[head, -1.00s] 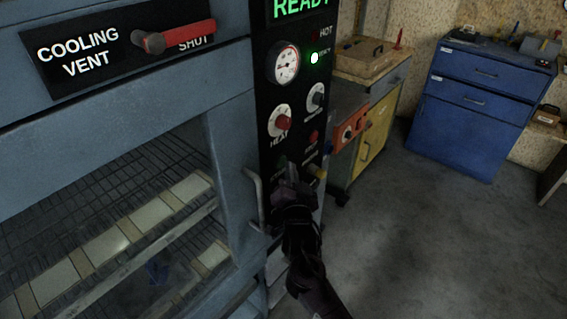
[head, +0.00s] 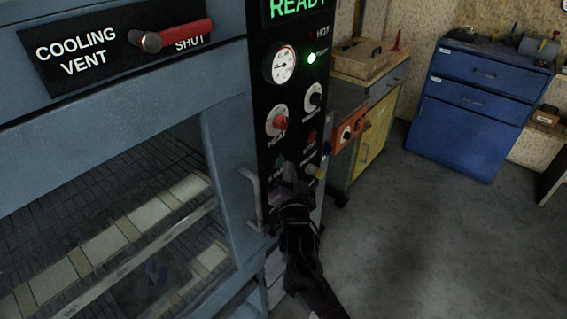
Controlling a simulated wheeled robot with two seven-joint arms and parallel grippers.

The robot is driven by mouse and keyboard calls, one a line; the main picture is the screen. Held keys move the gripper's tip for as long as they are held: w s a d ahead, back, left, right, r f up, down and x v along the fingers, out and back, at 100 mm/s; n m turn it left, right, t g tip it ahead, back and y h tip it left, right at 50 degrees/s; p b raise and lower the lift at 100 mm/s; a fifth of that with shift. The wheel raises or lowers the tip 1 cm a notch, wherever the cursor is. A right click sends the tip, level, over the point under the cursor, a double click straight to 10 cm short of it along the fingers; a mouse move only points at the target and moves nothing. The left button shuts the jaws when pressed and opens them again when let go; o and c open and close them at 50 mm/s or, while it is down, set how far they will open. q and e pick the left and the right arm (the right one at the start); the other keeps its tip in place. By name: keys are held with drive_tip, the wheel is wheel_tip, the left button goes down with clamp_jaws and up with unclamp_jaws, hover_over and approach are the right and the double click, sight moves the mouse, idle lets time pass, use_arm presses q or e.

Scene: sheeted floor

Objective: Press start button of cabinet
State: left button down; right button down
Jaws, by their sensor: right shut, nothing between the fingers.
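The blue-grey cabinet (head: 226,125) fills the left of the head view. Its black control panel (head: 262,120) shows a green READY display (head: 297,7) and a lit green lamp (head: 311,58). The green start button (head: 280,162) is low on the panel's left, above a partly covered label that begins "STA". The red stop button (head: 311,137) is to its upper right. My right gripper (head: 287,172) is shut and empty in front of the lower panel, just below the start button. I cannot tell whether it touches the panel. My left gripper is not in view.
A gauge (head: 281,63), a red heat knob (head: 280,122) and a dark minutes knob (head: 316,96) sit above. A door handle (head: 254,195) is left of my gripper. A blue drawer cabinet (head: 470,125) stands at the right. The floor (head: 420,240) between is clear.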

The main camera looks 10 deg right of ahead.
drive_tip(key=shift+w+a+r, duration=0.15)
drive_tip(key=shift+a+r, duration=0.25)
drive_tip(key=shift+r, duration=0.3)
drive_tip(key=shift+f, duration=0.1)
idle(0.5)
drive_tip(key=s+d+p, duration=0.1)
drive_tip(key=s+d+f+p, duration=0.1)
drive_tip(key=s+d+p, duration=0.1)
drive_tip(key=shift+s, duration=0.3)
drive_tip(key=shift+d, duration=0.1)
idle(0.6)
